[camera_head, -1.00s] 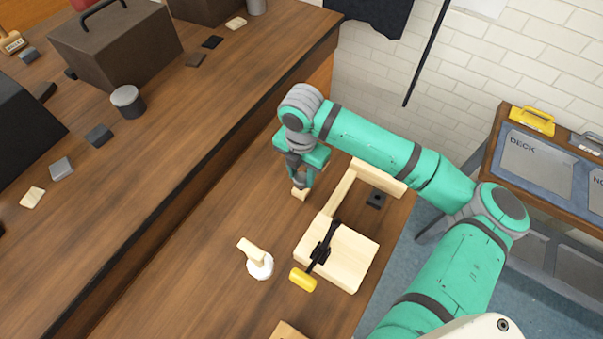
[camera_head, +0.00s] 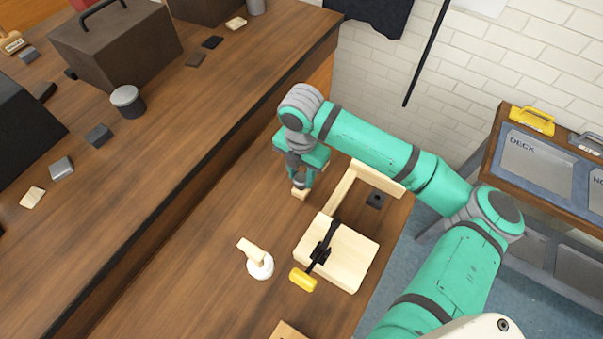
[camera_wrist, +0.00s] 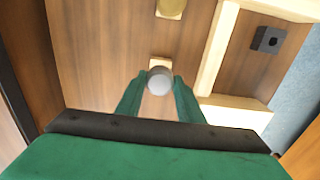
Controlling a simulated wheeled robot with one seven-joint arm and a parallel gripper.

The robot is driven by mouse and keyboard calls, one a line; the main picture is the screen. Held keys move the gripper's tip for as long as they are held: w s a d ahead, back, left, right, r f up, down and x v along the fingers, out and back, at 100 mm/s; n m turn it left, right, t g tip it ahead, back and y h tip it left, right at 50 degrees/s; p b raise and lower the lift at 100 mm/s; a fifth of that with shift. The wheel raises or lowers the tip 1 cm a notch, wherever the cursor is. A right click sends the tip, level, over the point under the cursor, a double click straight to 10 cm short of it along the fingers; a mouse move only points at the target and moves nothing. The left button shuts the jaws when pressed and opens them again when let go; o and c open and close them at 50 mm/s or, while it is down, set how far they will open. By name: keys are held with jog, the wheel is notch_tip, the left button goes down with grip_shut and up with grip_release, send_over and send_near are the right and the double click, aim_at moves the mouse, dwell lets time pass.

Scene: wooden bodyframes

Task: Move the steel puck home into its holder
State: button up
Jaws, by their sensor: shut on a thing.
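The steel puck (camera_wrist: 160,81) shows as a grey round top between the two green fingers in the wrist view. My gripper (camera_head: 301,183) is shut on it, low over the workbench, left of the L-shaped wooden frame. A small pale wooden block (camera_wrist: 160,64) shows just beyond the puck in the wrist view, and also under the gripper in the head view (camera_head: 299,194). I cannot tell whether the puck touches it. A dark square piece with a hole (camera_head: 375,200) lies inside the frame's corner. I cannot tell which piece is the holder.
The wooden frame (camera_head: 342,188) stands right of my gripper. A wooden block with a black clamp and yellow handle (camera_head: 303,280) is nearer. A white round piece with a wooden handle (camera_head: 260,266) lies left of it. The bench between these and the left ledge is clear.

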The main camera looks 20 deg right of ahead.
aim_at(301, 177)
jog(key=shift+f, duration=1.6)
jog(key=o, duration=1.3)
jog(key=shift+c, duration=0.2)
notch_tip(301, 177, up, 11)
jog(key=shift+f, duration=0.1)
